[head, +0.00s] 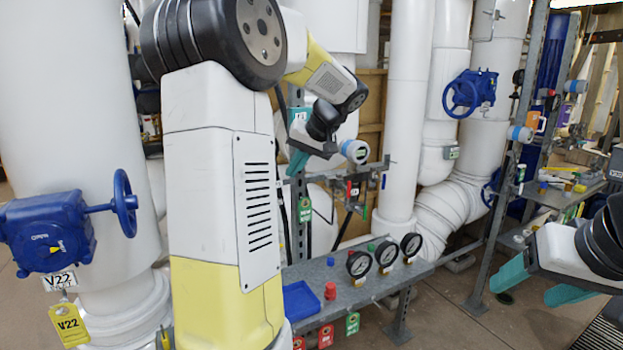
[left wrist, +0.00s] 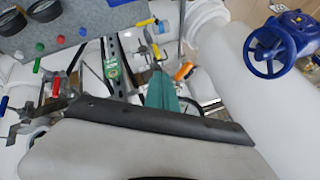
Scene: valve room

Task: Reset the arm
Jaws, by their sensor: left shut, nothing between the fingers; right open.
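My left arm is raised and bent in front of the head view. My left gripper (head: 300,161) points down with its teal fingers shut and nothing between them. It is in front of the metal post, left of a round blue-and-white gauge (head: 355,151). In the left wrist view the shut teal fingers (left wrist: 160,92) show in the middle, near hanging tags and small valve handles. My right gripper (head: 540,284) is at the right edge of the head view, open and empty, above the floor.
A grey bench (head: 330,285) carries a blue tray (head: 301,301) and several black gauges (head: 386,253). Another blue valve (head: 470,93) is on the pipes behind. A shelf (head: 560,197) stands right.

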